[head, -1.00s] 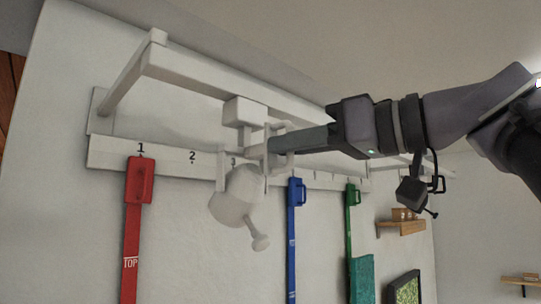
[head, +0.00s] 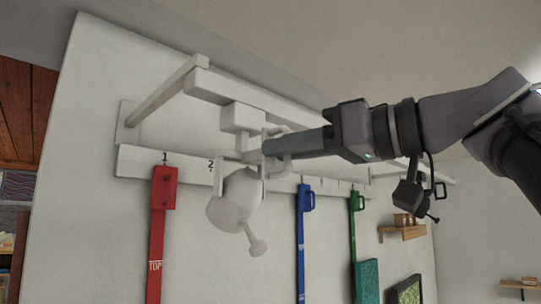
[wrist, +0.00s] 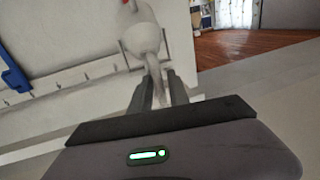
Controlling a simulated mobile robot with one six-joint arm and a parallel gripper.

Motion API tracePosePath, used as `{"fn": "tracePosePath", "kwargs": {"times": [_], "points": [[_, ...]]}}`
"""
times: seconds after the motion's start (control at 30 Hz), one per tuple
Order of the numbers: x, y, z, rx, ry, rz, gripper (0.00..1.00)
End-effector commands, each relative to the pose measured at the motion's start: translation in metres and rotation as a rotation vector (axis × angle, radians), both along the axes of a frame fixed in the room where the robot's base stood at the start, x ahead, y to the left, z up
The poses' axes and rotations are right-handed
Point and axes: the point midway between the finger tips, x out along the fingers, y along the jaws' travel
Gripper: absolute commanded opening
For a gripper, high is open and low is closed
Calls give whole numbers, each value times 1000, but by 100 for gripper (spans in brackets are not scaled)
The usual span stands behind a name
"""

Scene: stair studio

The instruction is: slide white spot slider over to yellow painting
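The white spot slider (head: 243,118) hangs from a white rail (head: 258,95) in the head view, its lamp head (head: 235,197) tilted downward. It is just right of the number 2 on the lower numbered board (head: 135,161). My gripper (head: 270,147) reaches it from the right, its fingers at the slider's handle. In the wrist view my gripper (wrist: 160,92) has the slider's white handle between its two fingers, with the lamp (wrist: 142,38) beyond. The fingers look closed on the handle. No yellow painting shows in either view.
Red (head: 157,240), blue (head: 301,245) and green (head: 352,230) strips hang from the numbered board. A teal panel (head: 367,281) and a framed green picture (head: 406,291) are at lower right. A small wooden shelf (head: 401,232) is behind. The rail is clear left of the slider.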

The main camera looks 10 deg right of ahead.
Motion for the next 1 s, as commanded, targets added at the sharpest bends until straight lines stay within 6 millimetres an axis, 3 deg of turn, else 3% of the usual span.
{"fn": "tracePosePath", "kwargs": {"times": [0.33, 0.47, 0.8, 1.0], "points": [[0, -1, -1, 1, 2, -1, 32], [-7, -11, -2, -1, 2, -5, 32], [-76, -88, -2, 1, 2, -11, 32], [-108, -120, 0, 1, 2, -5, 32]]}}
